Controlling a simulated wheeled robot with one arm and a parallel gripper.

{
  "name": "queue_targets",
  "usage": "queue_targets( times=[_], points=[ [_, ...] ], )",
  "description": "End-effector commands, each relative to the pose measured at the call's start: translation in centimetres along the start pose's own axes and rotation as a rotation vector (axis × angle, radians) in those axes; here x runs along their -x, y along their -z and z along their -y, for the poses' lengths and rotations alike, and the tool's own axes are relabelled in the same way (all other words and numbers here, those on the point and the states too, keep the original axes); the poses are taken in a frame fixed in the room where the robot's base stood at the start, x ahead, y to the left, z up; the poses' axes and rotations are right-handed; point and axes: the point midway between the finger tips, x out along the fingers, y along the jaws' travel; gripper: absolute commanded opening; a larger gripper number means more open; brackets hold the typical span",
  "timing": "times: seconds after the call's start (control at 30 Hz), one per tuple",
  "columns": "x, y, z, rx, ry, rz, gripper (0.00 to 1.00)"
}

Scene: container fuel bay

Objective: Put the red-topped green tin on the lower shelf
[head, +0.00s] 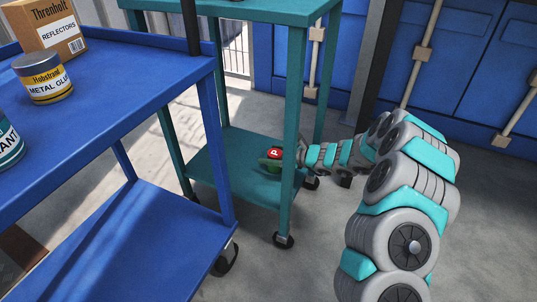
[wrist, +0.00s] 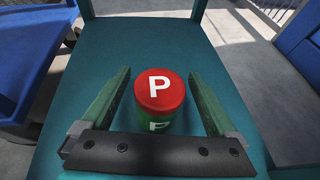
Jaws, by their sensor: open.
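The red-topped green tin (wrist: 161,93) stands upright on the teal cart's lower shelf (wrist: 146,40), with a white P on its lid. My gripper (wrist: 160,92) is open, with one green finger on each side of the tin and a visible gap to both. In the head view the tin (head: 274,155) shows at the right side of the lower shelf (head: 235,160), partly hidden behind my gripper and close to a cart leg. My arm reaches in from the right.
A blue cart (head: 130,95) stands at the left, carrying a Reflectors box (head: 52,30), a metal glue tin (head: 43,78) and a partly cut-off teal can (head: 8,140). The teal cart's upper shelf (head: 240,8) hangs above the lower one. Blue container walls (head: 470,50) stand behind.

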Motion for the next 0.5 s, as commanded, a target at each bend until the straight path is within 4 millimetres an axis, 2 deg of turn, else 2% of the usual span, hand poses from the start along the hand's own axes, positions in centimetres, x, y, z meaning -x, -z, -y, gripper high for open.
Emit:
queue_targets(
  times=[0.03,0.3,0.5],
  points=[
    [1.2,-0.3,0.1,-0.002,0.003,0.003,0.94],
    [6.8,-0.2,0.1,-0.002,0.003,0.001,0.94],
    [9.4,-0.1,0.0,-0.001,0.001,0.001,0.94]
  ],
)
